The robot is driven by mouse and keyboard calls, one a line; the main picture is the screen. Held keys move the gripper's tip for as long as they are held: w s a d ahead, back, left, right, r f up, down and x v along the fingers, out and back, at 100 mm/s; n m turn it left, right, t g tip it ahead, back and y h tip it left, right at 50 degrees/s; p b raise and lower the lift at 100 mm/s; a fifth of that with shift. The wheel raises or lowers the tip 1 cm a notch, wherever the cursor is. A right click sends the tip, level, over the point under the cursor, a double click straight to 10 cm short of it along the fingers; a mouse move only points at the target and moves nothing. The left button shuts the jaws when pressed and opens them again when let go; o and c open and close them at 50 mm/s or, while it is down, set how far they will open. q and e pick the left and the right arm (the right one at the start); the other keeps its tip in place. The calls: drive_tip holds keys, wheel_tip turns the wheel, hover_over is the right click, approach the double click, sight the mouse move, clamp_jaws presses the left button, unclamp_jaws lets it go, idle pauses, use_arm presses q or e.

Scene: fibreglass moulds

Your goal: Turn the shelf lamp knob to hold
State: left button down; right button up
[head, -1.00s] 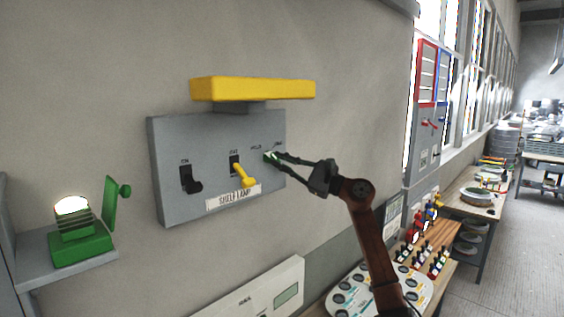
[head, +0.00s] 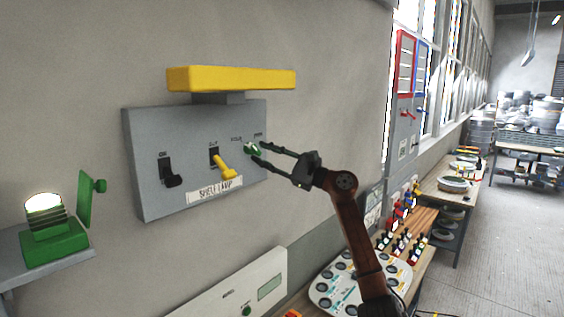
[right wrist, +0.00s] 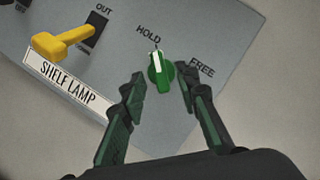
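The green shelf lamp knob (head: 250,149) is at the right of the grey wall panel (head: 140,150), above the SHELF LAMP label (head: 214,190). In the right wrist view the knob (right wrist: 161,73) has a white pointer stripe aimed up at the word HOLD; FREE is to its right. My right gripper (head: 259,153) is open in front of the knob. In the right wrist view its fingers (right wrist: 160,76) stand on either side of the knob, with visible gaps. My left gripper is not in view.
A yellow lever (head: 225,168) and a black switch (head: 169,170) are left of the knob. A yellow lamp bar (head: 230,78) juts out above the panel. A green device (head: 52,240) sits on a shelf at left. A white box (head: 230,290) is below.

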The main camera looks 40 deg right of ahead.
drive_tip(key=v, duration=1.1)
drive_tip(key=shift+r, duration=0.15)
